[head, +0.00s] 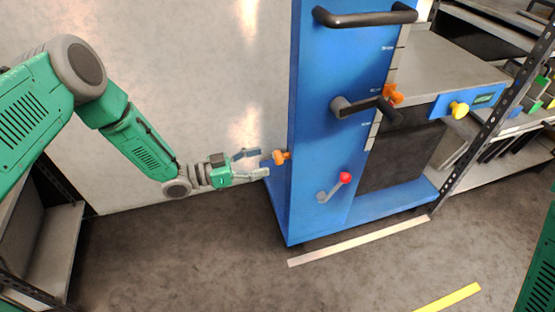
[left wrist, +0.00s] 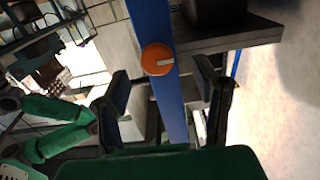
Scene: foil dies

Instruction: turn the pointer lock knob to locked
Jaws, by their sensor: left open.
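An orange knob (head: 282,157) sticks out of the left side of the blue column (head: 325,110). In the left wrist view the round orange knob (left wrist: 157,58) shows face-on, with a pale mark from its middle to its right side. My left gripper (head: 263,163) is open just left of this knob. In the left wrist view its fingers (left wrist: 162,76) stand apart on either side of the knob's line, and nothing is between them. I cannot tell whether a finger touches it. A second orange knob (head: 391,93) sits by the scale on the column's right edge. My right gripper is out of view.
The column's front carries a top bar handle (head: 365,18), a dark lever (head: 365,107) and a small red-balled lever (head: 345,178). A yellow knob (head: 459,110) is on a blue plate to the right. Shelving stands at the right. The floor in front is clear.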

